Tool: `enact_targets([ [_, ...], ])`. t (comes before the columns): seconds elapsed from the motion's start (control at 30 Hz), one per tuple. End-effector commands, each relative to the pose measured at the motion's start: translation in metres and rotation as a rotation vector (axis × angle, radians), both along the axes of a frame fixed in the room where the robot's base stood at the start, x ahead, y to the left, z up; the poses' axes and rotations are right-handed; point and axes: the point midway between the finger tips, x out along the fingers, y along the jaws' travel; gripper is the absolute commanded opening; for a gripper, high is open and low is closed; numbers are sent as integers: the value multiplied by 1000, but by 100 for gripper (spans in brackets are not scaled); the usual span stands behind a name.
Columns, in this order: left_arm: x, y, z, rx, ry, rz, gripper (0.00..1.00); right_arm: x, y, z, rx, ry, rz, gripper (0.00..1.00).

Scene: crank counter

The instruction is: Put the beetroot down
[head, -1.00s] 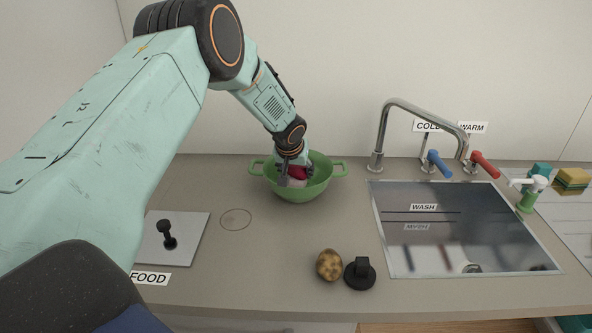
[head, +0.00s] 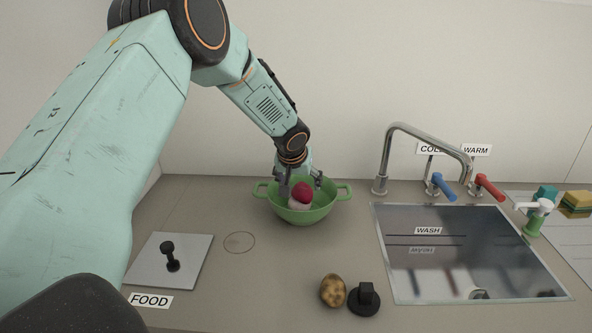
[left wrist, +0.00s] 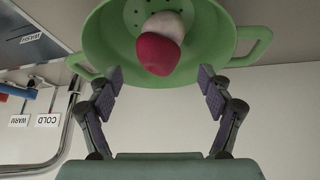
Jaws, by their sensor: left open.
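The beetroot (head: 302,193), dark red, sits in the green colander (head: 306,216) in the head view. It touches a pale round item (head: 298,204) there. In the left wrist view the beetroot (left wrist: 157,54) lies against the pale item (left wrist: 168,22) inside the colander (left wrist: 100,38). My left gripper (head: 299,186) is open over the colander; its fingers (left wrist: 159,82) stand apart on both sides with nothing between their pads. My right gripper is not in view.
A potato (head: 333,291) and a black knob-like item (head: 364,299) lie near the counter's front. A sink (head: 460,275) with a tap (head: 384,160), blue lever (head: 444,187) and red lever (head: 487,187) is at right. A plate with a black handle (head: 170,262) is at left.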

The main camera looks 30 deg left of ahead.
Motion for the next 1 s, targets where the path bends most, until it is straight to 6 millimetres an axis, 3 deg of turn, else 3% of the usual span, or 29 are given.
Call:
enact_targets([
  [0.4,-29,-11,54,-1,-1,2,79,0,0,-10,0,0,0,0],
  [1.0,-35,-13,63,0,0,1,79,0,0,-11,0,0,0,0],
])
